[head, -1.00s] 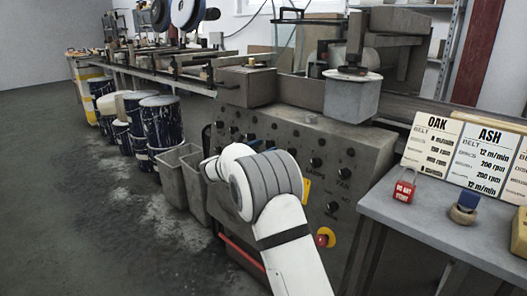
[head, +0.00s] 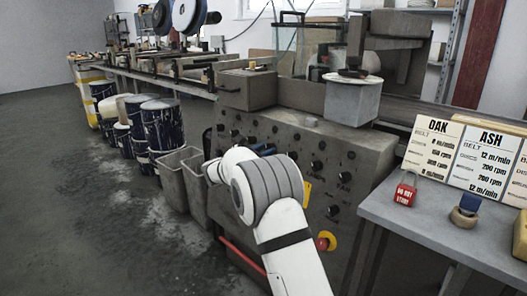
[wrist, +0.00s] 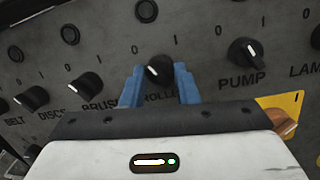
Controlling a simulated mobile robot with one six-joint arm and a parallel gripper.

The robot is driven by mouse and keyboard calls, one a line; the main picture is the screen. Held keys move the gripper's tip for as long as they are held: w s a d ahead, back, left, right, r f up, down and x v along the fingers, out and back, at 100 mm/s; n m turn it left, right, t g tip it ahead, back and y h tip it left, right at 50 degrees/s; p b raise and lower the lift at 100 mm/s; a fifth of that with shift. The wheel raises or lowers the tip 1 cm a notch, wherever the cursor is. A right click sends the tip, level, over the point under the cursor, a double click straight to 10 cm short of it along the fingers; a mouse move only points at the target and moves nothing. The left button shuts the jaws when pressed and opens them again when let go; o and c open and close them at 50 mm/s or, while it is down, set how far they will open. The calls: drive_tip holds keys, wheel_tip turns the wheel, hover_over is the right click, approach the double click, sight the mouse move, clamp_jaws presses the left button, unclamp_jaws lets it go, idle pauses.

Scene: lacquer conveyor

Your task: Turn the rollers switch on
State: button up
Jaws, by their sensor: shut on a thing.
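The rollers switch (wrist: 158,70) is a black rotary knob on the grey control panel, with its label partly hidden below it. My gripper (wrist: 159,82) has its two blue fingers on either side of this knob, shut on it. The knob's pointer is hard to make out between the fingers. Marks 0 and 1 stand above the knob.
The pump knob (wrist: 244,51) is to the right and the brush knob (wrist: 86,86) to the left, both close to my fingers. A red stop button (head: 326,241) is low on the panel. A grey table (head: 420,222) stands at the right, grey bins (head: 172,180) at the left.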

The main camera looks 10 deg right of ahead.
drive_tip(key=shift+m, duration=0.3)
drive_tip(key=m+g+b, duration=0.1)
drive_tip(key=m, duration=0.5)
drive_tip(key=m+g+h+b, duration=0.1)
drive_tip(key=m+g+b, duration=0.1)
drive_tip(key=m, duration=0.5)
drive_tip(key=shift+w+d, duration=0.1)
idle(0.5)
drive_tip(key=o, duration=1)
drive_tip(key=shift+c, duration=0.2)
